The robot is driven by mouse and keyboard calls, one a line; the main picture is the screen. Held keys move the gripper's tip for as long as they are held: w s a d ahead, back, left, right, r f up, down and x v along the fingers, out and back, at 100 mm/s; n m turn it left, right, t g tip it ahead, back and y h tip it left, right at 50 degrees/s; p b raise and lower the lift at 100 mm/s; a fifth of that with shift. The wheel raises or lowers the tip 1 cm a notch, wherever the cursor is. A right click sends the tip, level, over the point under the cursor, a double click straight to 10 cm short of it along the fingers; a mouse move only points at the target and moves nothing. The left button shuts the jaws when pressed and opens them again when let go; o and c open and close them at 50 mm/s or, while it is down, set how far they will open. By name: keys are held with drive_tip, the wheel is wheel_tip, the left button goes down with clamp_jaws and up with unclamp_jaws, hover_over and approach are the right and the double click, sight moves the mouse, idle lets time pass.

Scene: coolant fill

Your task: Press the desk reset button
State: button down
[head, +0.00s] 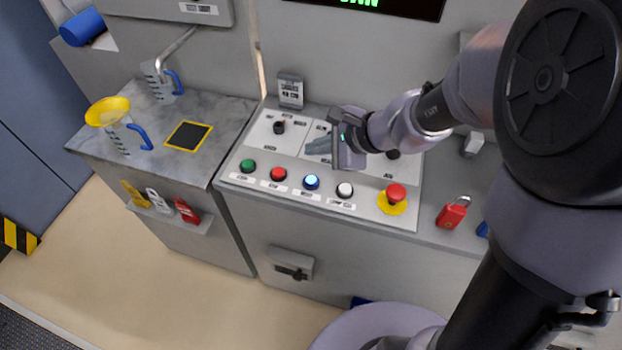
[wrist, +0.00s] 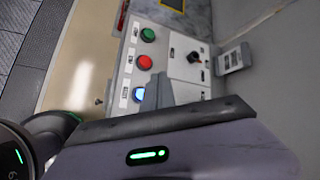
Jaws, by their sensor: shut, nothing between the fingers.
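The desk panel (head: 235,178) has a row of round buttons along its front: green (head: 247,166), red (head: 278,174), blue (head: 311,181) and white (head: 345,189). The blue button glows, and the small label below it seems to read reset. My gripper (head: 310,146) is shut and empty, above the panel and behind the button row, its fingers pointing left. In the wrist view the fingers (wrist: 158,91) partly cover the panel beside the lit blue button (wrist: 139,95). I see no contact with any button.
A red mushroom button on a yellow base (head: 394,197) sits right of the row. A black knob (head: 279,127) stands behind the row. A red padlock (head: 452,212) is farther right. A jug with a yellow funnel (head: 108,112) stands on the left counter. Space above the front buttons is clear.

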sight(315, 181)
wheel_tip(315, 181, down, 8)
drive_tip(key=b, duration=0.6)
drive_tip(key=shift+r, duration=0.15)
idle(1.5)
drive_tip(key=shift+f+b, duration=0.45)
drive_tip(key=shift+b, duration=0.2)
drive_tip(key=shift+f+b, duration=0.5)
drive_tip(key=shift+b, duration=0.1)
drive_tip(key=shift+r, duration=0.1)
idle(0.5)
drive_tip(key=shift+r+p, duration=0.75)
drive_tip(key=shift+r, duration=0.1)
drive_tip(key=shift+r, duration=0.1)
wheel_tip(315, 181, up, 5)
drive_tip(key=p, duration=0.4)
